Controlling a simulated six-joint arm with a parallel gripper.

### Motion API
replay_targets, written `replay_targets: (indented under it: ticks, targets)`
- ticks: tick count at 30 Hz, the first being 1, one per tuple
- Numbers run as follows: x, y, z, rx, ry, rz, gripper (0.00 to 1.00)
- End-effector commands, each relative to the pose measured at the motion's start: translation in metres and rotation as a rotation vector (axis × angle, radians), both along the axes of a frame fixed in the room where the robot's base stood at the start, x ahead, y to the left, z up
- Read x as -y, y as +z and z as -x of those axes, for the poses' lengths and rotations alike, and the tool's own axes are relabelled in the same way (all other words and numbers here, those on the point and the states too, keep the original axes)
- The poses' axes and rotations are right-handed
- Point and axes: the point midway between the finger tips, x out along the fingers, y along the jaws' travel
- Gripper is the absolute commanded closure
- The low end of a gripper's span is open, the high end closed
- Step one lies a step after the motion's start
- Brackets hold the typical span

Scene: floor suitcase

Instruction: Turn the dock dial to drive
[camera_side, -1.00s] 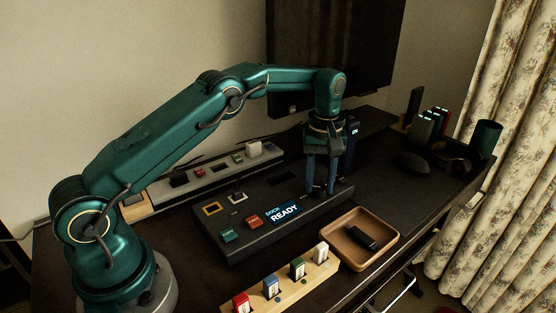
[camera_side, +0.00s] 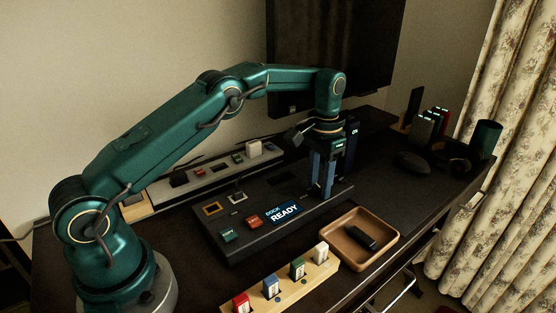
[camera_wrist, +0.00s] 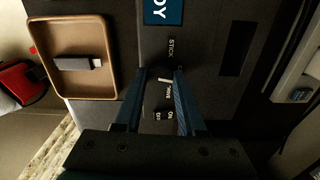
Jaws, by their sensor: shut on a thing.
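The dark dock (camera_side: 262,236) lies on the desk, with a blue display reading "DOCK READY" (camera_side: 284,212). In the wrist view the dock dial (camera_wrist: 162,74) sits between my fingertips, a dark knob with a pale mark. A STICK label (camera_wrist: 172,47) is above it, and another label, apparently DRIVE (camera_wrist: 168,91), is just below. My gripper (camera_side: 323,191) points down at the dock's right end and is shut on the dial; it also fills the lower wrist view (camera_wrist: 159,72). The fingers hide the dial in the side view.
A brown tray (camera_side: 385,261) holding a dark USB stick (camera_side: 360,236) stands in front of the dock. A wooden rack (camera_side: 322,275) with several coloured sticks is at the front. ON and OFF labels (camera_wrist: 164,115) lie near the dial. A grey hub strip (camera_side: 215,175) runs behind.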

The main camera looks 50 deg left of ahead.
Motion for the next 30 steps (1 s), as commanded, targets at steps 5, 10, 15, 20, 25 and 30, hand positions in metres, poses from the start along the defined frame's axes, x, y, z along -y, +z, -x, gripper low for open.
replay_targets:
  ticks: [5,10,15,20,25,30]
  targets:
    - [-0.0004,0.0012,-0.0005,0.003,-0.168,-0.001,1.00]
    - [-0.0004,0.0012,-0.0005,0.003,-0.330,0.000,1.00]
    - [-0.0003,0.0013,-0.0006,0.003,-0.486,-0.001,1.00]
    - [-0.0001,0.0014,-0.0007,0.004,-0.617,-0.001,1.00]
    - [0.0000,0.0014,-0.0007,0.004,-0.726,-0.001,1.00]
    - [0.0000,0.0015,-0.0008,0.004,-0.803,-0.001,1.00]
